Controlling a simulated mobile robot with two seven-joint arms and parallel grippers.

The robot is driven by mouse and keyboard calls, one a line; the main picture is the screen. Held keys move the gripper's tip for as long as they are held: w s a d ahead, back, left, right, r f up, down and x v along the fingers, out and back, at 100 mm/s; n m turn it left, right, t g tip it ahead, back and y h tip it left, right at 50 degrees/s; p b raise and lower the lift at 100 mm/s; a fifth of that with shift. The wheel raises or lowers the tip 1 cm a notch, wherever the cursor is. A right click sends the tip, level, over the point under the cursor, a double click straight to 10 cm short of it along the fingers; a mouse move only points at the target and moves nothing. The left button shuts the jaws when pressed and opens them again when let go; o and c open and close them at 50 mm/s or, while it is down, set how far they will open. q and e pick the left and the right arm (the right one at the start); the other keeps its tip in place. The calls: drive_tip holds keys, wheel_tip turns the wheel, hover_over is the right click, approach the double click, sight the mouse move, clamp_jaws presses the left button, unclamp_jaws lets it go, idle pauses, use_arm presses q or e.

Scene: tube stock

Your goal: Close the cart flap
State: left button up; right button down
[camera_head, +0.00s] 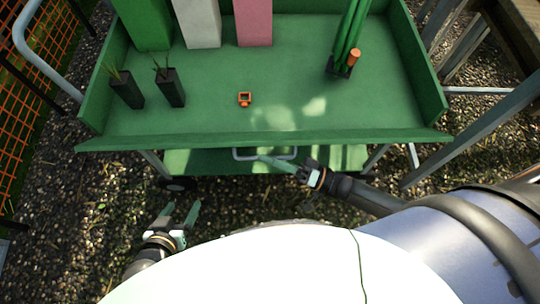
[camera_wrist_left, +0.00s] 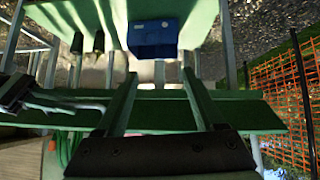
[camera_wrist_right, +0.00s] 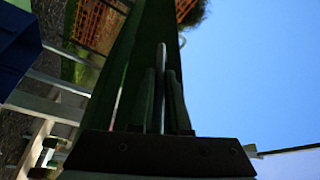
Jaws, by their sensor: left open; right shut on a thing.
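The green cart (camera_head: 205,115) fills the top of the head view. Its front flap (camera_head: 200,143) shows as a long green strip along the near edge, not standing upright like the side walls. A grey bar handle (camera_head: 243,154) shows just below the flap. My right gripper (camera_head: 272,161) is shut on the handle, and its fingers pinch the grey bar (camera_wrist_right: 161,75) in the right wrist view. My left gripper (camera_head: 180,213) is open and empty, apart from the cart, low in front of it. The left wrist view shows its fingers (camera_wrist_left: 155,90) spread before the green panel (camera_wrist_left: 155,113).
The cart bed holds tall green, white and pink blocks, two dark plant pots (camera_head: 170,88), green tubes (camera_head: 348,45) and a small orange item (camera_head: 244,99). A blue box (camera_wrist_left: 153,38) shows in the left wrist view. Orange fencing (camera_head: 35,110) stands left. Gravel lies around.

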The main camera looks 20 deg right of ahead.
sight(270, 138)
drive_tip(key=r+m+p, duration=0.1)
drive_tip(key=p, duration=0.1)
drive_tip(key=w+r+m+h+p, duration=0.1)
drive_tip(key=r+m+p, duration=0.1)
drive_tip(key=w+r+m+h+p, duration=0.1)
drive_tip(key=m+p, duration=0.1)
drive_tip(key=shift+d+r+p, duration=0.2)
drive_tip(key=shift+d+p, duration=0.1)
drive_tip(key=shift+p, duration=0.1)
drive_tip(key=shift+w+r+m+p, duration=0.15)
drive_tip(key=shift+m+p, duration=0.15)
drive_tip(key=shift+m, duration=0.2)
drive_tip(key=shift+w+d+r+m+g+h+p, duration=0.15)
drive_tip(key=shift+w+m+g+h+p, duration=0.25)
drive_tip(key=shift+m+p, duration=0.2)
drive_tip(key=shift+w+r+m+p, duration=0.1)
drive_tip(key=shift+w+m+p, duration=0.15)
drive_tip(key=shift+m+p, duration=0.25)
use_arm(q)
wheel_tip(270, 138, up, 7)
drive_tip(key=s+a, duration=0.1)
drive_tip(key=a, duration=0.1)
drive_tip(key=shift+f+y, duration=0.2)
drive_tip(key=shift+y, duration=0.1)
drive_tip(key=shift+s+a+f, duration=0.1)
drive_tip(key=shift+a, duration=0.1)
use_arm(e)
drive_tip(key=shift+w+d, duration=0.1)
